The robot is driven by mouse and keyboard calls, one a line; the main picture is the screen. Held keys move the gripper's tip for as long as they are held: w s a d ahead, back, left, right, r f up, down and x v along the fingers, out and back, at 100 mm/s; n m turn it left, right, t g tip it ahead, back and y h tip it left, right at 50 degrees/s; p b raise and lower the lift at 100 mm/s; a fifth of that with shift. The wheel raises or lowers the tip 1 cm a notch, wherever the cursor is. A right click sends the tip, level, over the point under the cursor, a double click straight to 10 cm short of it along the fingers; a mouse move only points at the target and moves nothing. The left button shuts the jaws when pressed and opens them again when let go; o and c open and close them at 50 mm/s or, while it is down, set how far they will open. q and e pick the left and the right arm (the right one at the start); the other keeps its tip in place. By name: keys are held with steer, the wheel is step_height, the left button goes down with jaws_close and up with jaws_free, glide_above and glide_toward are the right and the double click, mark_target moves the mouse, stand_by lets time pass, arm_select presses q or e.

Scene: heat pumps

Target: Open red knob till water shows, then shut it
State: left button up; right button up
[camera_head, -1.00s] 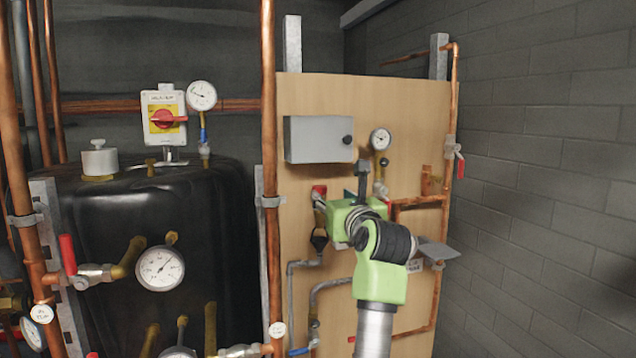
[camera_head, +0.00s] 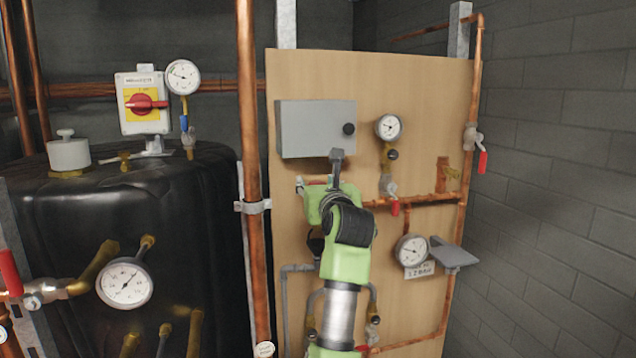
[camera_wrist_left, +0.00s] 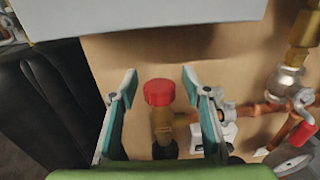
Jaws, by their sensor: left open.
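The red knob (camera_wrist_left: 159,92) is a round red cap on top of an upright brass fitting in the left wrist view. My left gripper (camera_wrist_left: 158,76) is open, with one teal-lined finger on each side of the knob and gaps between them. In the head view my left gripper (camera_head: 319,172) is in front of the wooden panel, just below the grey box, and hides most of the knob. My right gripper is in neither view.
The grey box (camera_head: 315,128) sits close above my left gripper. A gauge (camera_head: 388,127), copper pipes and a red-handled valve (camera_head: 395,208) are to the right. A copper pipe (camera_head: 249,180) stands to the left, before a black tank (camera_head: 125,215).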

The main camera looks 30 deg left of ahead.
arm_select(q)
steer(key=shift+s, duration=0.15)
steer(key=shift+d+r, duration=0.1)
steer(key=c, duration=1.1)
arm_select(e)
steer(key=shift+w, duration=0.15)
arm_select(q)
steer(key=shift+m+t+h, duration=0.5)
steer(key=shift+h, duration=0.4)
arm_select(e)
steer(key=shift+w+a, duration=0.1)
arm_select(q)
steer(key=shift+m+t, duration=0.3)
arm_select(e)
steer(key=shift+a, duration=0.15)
arm_select(q)
steer(key=o, duration=1)
steer(key=shift+o, duration=0.5)
